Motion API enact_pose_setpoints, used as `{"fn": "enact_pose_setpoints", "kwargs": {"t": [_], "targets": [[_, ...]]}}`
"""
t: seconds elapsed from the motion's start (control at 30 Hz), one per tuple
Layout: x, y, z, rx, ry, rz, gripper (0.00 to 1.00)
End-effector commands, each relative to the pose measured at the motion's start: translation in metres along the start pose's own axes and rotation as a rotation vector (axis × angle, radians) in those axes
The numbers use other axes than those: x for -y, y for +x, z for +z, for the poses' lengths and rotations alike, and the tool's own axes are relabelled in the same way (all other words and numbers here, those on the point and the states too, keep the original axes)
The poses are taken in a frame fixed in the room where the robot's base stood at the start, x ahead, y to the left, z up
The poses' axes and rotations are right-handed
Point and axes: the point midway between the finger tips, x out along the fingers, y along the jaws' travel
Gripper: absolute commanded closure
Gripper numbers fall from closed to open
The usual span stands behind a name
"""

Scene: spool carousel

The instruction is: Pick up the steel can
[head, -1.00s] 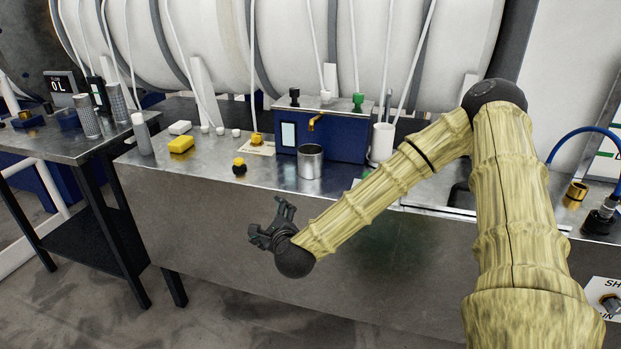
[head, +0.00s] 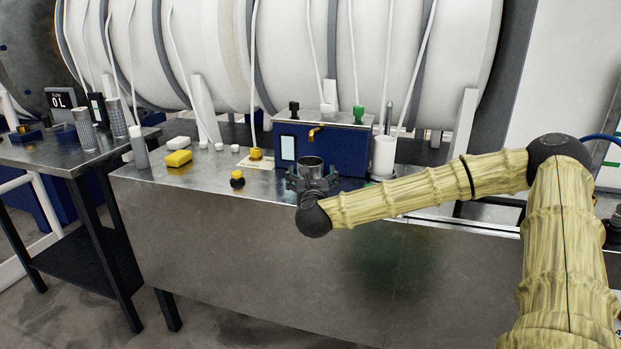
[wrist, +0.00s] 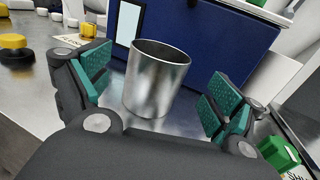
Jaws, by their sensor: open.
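The steel can (wrist: 157,82) is a shiny, open-topped metal cylinder standing upright on the metal bench, in front of a blue box. In the wrist view my gripper (wrist: 157,98) is open, with one green-padded finger on each side of the can. Gaps show between the pads and the can, and the can is a little beyond the fingertips or level with them; I cannot tell exactly. In the head view the can's rim (head: 310,162) shows above my gripper (head: 312,183), which hides its lower part.
The blue box (head: 345,145) with a brass spout stands close behind the can. A white cup (head: 383,158) is to the right. A yellow block (head: 178,159), a yellow-and-black knob (head: 237,179) and a grey bottle (head: 139,148) are to the left. A green block (wrist: 279,152) lies near the right finger.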

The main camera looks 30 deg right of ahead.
Motion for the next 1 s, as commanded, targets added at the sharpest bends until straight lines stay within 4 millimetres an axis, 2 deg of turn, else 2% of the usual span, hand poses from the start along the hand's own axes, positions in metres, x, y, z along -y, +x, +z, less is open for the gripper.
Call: {"fn": "enact_pose_setpoints", "kwargs": {"t": [0.27, 0.6, 0.9, 1.0], "targets": [[-0.001, 0.017, 0.0, 0.0, -0.003, 0.0, 0.07], [-0.001, 0.057, -0.003, -0.001, -0.003, 0.001, 0.07], [-0.001, 0.06, -0.003, -0.001, -0.002, 0.002, 0.07], [-0.001, 0.06, -0.002, -0.001, -0.002, 0.002, 0.25]]}}
